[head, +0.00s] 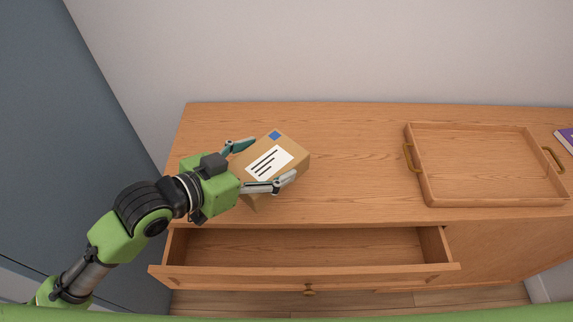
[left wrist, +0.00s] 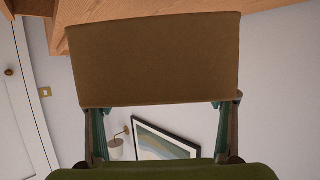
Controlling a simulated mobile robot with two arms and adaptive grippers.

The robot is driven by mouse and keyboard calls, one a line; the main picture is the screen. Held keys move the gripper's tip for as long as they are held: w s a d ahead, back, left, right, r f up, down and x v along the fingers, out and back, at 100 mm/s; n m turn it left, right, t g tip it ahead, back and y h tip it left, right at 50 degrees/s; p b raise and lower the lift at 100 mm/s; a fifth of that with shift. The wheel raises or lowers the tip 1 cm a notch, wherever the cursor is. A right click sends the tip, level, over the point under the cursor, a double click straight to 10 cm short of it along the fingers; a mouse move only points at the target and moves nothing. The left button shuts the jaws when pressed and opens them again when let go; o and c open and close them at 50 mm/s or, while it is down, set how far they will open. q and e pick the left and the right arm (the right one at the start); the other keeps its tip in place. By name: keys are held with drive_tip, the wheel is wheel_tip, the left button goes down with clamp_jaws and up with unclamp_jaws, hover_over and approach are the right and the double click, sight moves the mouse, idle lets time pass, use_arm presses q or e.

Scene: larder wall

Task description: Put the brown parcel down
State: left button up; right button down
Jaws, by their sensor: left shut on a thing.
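The brown parcel (head: 296,152) is a cardboard box with a white label and a blue square on its upper face. It shows over the left part of the wooden sideboard top (head: 350,160). My left gripper (head: 266,162) is shut on the parcel, with one finger along each of two opposite sides. In the left wrist view a plain brown face of the parcel (left wrist: 155,60) fills the space between the fingers (left wrist: 160,108). Whether the parcel touches the sideboard top is hard to tell. My right gripper is not in view.
An empty wooden tray (head: 480,197) with brass handles stands on the right of the top. A purple thing (head: 567,138) lies at the far right edge. Below the front edge, an empty drawer (head: 300,247) is pulled open. The top between parcel and tray is clear.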

use_arm(q)
drive_tip(key=w+d+f, duration=0.1)
drive_tip(key=w+f, duration=0.1)
drive_tip(key=w+d+f, duration=0.1)
drive_tip(key=f, duration=0.1)
drive_tip(key=w+d+f+p, duration=0.1)
drive_tip(key=w+d+f, duration=0.1)
drive_tip(key=shift+w+f, duration=0.15)
drive_tip(key=shift+w, duration=0.15)
wheel_tip(320, 180, down, 3)
drive_tip(key=shift+w+d+f+p, duration=0.1)
drive_tip(key=shift+w+p, duration=0.05)
drive_tip(key=shift+p, duration=0.4)
drive_tip(key=shift+f, duration=0.15)
drive_tip(key=shift+f, duration=0.2)
drive_tip(key=o, duration=1.4)
